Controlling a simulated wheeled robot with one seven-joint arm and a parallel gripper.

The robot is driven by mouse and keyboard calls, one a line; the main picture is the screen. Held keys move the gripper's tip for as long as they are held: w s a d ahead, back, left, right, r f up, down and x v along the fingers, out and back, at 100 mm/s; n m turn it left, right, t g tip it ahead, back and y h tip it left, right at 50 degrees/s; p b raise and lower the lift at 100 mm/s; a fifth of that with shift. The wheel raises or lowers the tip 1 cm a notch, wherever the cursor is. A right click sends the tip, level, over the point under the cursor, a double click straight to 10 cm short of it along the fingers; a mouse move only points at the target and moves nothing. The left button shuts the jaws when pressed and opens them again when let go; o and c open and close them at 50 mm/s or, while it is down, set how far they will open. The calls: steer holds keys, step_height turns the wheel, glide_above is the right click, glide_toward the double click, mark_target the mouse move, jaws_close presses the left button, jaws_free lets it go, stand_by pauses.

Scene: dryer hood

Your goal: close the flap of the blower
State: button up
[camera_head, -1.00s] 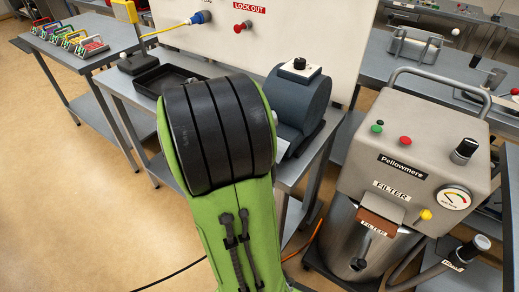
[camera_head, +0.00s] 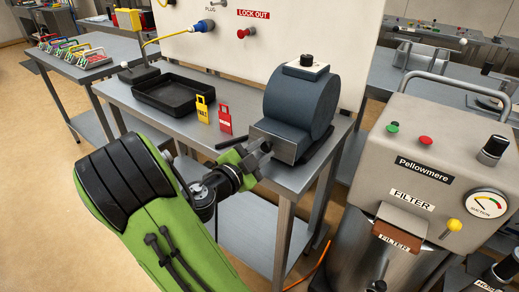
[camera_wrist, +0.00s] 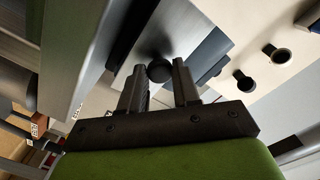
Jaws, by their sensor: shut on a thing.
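The blower (camera_head: 300,100) is a dark blue-grey drum on the metal bench, with a black knob on a white plate on top. Its grey metal outlet (camera_head: 283,143) faces front left. My gripper (camera_head: 262,148) is at the outlet's front, small and partly hidden by its own wrist. In the wrist view, my gripper (camera_wrist: 160,78) has its two fingers on either side of a round dark knob (camera_wrist: 160,70), shut on it. A grey metal face (camera_wrist: 165,25) lies behind the knob. I cannot tell the flap's exact angle from these views.
A black tray (camera_head: 172,92), a yellow tag (camera_head: 202,108) and a red tag (camera_head: 225,120) are left of the blower on the bench (camera_head: 130,100). A white lockout panel (camera_head: 340,40) stands behind. The Pellowmere filter machine (camera_head: 425,150) stands at right.

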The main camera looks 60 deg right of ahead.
steer(key=shift+d+f+h, duration=0.2)
steer(key=shift+f+h, duration=0.15)
steer(key=shift+h, duration=0.35)
steer(key=o, duration=1)
steer(key=shift+o, duration=0.2)
